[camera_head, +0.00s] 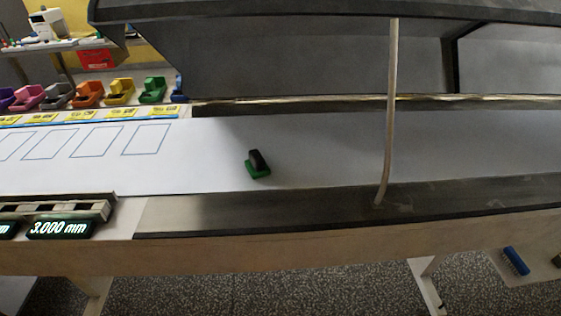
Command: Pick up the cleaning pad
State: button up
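A small object with a green base and a dark upright grip, which looks like the cleaning pad (258,166), sits on the white belt surface (205,155) near the middle of the view. Nothing touches it from above. My gripper is not in view.
A pale upright rod (391,110) stands right of the pad, under a dark hood (300,12). A dark ledge (300,207) runs along the front edge. Coloured bins (88,92) line the back left. A blue brush-like item (515,260) lies lower right. The belt around the pad is clear.

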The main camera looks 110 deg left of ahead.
aim_at(257, 166)
jog(key=u, duration=0.95)
jog(key=l+u, duration=0.1)
jog(key=u, duration=1.85)
jog(key=k+u, duration=0.1)
jog(key=u, duration=0.9)
